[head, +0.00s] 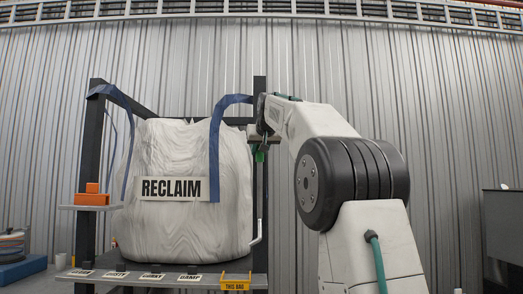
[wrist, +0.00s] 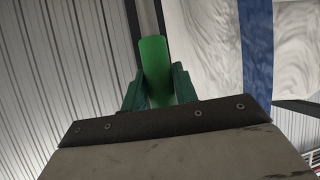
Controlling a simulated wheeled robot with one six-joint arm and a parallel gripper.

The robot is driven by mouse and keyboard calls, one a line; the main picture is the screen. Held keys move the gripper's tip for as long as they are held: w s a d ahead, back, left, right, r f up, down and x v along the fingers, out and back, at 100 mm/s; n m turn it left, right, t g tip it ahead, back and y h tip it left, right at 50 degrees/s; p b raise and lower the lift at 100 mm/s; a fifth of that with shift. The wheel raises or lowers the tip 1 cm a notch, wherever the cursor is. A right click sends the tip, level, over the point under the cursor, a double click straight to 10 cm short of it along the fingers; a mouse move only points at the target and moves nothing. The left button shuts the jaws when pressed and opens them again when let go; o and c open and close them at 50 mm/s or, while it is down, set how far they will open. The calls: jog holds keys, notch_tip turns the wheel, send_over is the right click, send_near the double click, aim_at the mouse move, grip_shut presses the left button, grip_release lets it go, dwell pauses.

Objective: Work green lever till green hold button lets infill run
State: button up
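The green lever's grip (wrist: 156,68) is a bright green cylinder on a grey rod in the wrist view. My gripper (wrist: 158,90) has its dark green fingers on either side of the grip, and they look closed against it. In the head view, my gripper (head: 262,148) is at the right side of the bulk bag, by the dark frame post. A small green piece shows just below it (head: 259,156). The white bag (head: 180,220) marked RECLAIM hangs by blue straps. No green hold button can be made out.
A dark frame (head: 86,170) stands around the bag. An orange block (head: 92,197) sits on a small shelf at left. A ledge with labels and a yellow THIS BAG tag (head: 236,284) runs below. A dark box (head: 502,235) is at far right.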

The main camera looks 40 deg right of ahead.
jog(key=o, duration=0.3)
jog(key=shift+v, duration=3.95)
